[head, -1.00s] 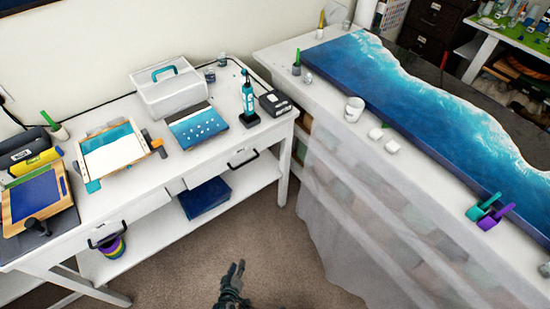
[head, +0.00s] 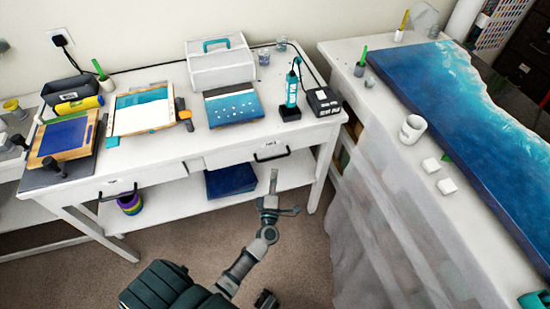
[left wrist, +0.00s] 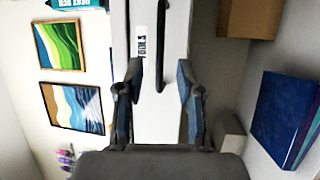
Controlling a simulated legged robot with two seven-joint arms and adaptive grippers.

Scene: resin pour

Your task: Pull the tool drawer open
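The tool drawer (head: 240,161) is the right drawer of the white table and looks shut. Its black bar handle (head: 272,153) also shows in the left wrist view (left wrist: 162,45), beside a label reading TOOLS (left wrist: 141,42). My left gripper (head: 284,192) is open and empty, in front of and below the handle in the head view. In the left wrist view, its two fingers (left wrist: 160,97) are spread, with the handle ahead between their lines and not touched. My right gripper cannot be made out.
A second drawer handle (head: 118,193) is at the left. Blue books (head: 231,180) lie on the lower shelf (head: 180,195). The resin table (head: 395,150) is at the right. Carpet is clear between.

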